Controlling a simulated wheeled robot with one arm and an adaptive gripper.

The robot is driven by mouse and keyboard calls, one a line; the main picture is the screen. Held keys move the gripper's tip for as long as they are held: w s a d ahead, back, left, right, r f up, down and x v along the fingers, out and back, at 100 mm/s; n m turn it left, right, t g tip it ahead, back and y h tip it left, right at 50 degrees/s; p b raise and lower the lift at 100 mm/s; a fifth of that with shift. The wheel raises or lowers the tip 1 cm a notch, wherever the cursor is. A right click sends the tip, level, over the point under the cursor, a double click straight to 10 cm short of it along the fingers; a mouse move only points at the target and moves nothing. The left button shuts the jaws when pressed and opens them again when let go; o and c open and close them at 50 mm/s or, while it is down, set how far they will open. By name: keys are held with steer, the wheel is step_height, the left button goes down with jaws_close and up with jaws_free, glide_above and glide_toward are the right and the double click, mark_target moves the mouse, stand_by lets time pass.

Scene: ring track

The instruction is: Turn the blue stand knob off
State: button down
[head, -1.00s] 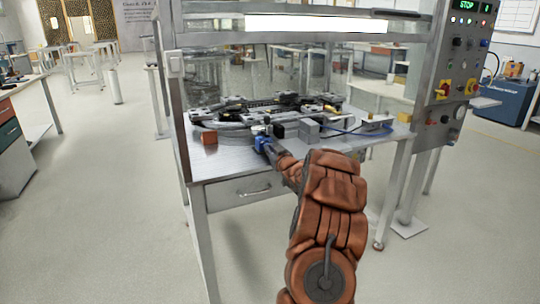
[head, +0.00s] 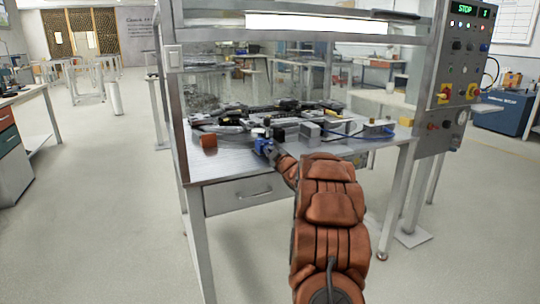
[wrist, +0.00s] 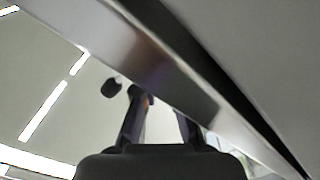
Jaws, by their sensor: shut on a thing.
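The blue stand knob (head: 262,146) shows as a small blue patch near the front edge of the workbench, beside the ring track (head: 255,117). My gripper (head: 269,150) reaches over the edge and is shut on it; the fingers hide part of it, and its turned position cannot be read. In the wrist view my gripper's two dark fingers (wrist: 160,108) rise in front of a metal edge, which hides much of the grip.
A grey box (head: 309,132) and blue cable lie to the right. A control panel (head: 461,75) with a lit STOP display stands at right. Steel posts frame the bench.

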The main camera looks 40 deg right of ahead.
steer(key=shift+r, duration=0.1)
stand_by(0.3)
steer(key=c, duration=1.5)
jaws_free()
steer(key=shift+c, duration=0.2)
steer(key=v, duration=1.2)
steer(key=shift+w+a, duration=0.1)
